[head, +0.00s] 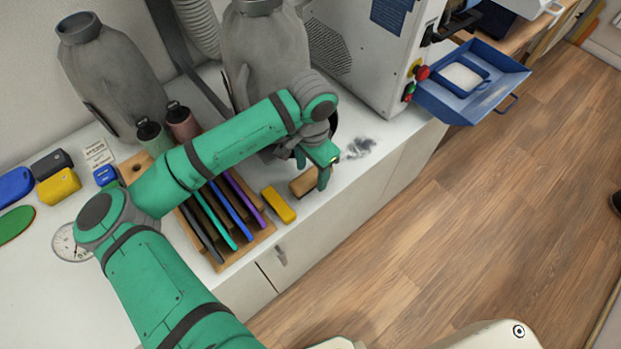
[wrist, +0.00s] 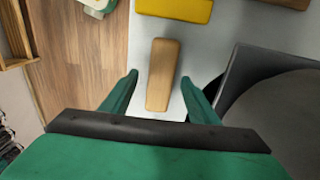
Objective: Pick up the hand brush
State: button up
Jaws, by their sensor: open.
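The hand brush shows its light wooden back (head: 302,183) near the front edge of the white counter, partly hidden by my gripper in the head view. In the wrist view the brush (wrist: 162,88) lies lengthwise between the two green fingers, with a gap on each side. Its bristles are not visible. My gripper (head: 312,169) is open and over the brush, with nothing held. I cannot tell how far above the brush the fingertips are.
A yellow block (head: 278,205) lies just left of the brush. A wooden rack (head: 262,236) with several coloured insoles stands beyond it. A grey dust patch (head: 361,147) lies to the right on the counter. A grey vessel (head: 262,45) and a machine (head: 350,55) stand behind.

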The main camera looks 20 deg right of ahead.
jog(key=shift+f, duration=1)
jog(key=c, duration=1.2)
